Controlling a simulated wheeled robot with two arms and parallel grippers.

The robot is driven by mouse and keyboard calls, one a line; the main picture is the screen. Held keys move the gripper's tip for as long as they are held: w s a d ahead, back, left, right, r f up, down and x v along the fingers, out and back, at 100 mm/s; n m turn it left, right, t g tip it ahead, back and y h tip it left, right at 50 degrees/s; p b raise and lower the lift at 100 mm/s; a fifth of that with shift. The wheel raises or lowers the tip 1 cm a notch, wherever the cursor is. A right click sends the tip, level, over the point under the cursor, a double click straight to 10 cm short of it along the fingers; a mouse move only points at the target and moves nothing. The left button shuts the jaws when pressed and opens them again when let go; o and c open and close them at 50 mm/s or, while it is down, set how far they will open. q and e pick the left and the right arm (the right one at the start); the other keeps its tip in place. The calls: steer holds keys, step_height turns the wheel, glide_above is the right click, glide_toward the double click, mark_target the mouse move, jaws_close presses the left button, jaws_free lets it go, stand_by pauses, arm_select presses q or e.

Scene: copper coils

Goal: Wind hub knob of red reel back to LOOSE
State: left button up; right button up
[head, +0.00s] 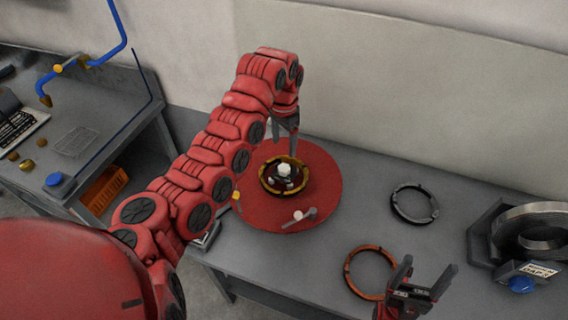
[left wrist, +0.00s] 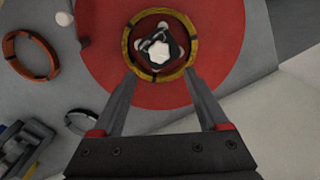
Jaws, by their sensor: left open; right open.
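The red reel (head: 324,184) lies flat on the grey bench, and its red disc also shows in the left wrist view (left wrist: 100,40). A yellow-brown ring (head: 265,185) with dark bands sits around its hub. The pale hub knob (head: 285,170) is in the middle of that ring, and it shows in the left wrist view (left wrist: 158,52). Any marking on the knob is too small to read. My left gripper (head: 288,128) is open and empty, above the back part of the reel, its fingers towards the hub. My right gripper (head: 428,282) is open and empty at the bench front.
A copper-coloured ring (head: 347,275) and a dark grey ring (head: 396,207) lie right of the reel. A lever with a pale knob (head: 298,215) lies at the disc's front. A metal coil on a stand (head: 540,222) is at far right. The wall (head: 400,95) is behind.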

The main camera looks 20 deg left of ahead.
mark_target(284, 167)
arm_select(q)
step_height(284, 167, down, 9)
steer(key=p, duration=0.3)
steer(key=shift+s, duration=0.15)
steer(key=shift+f, duration=0.55)
jaws_close()
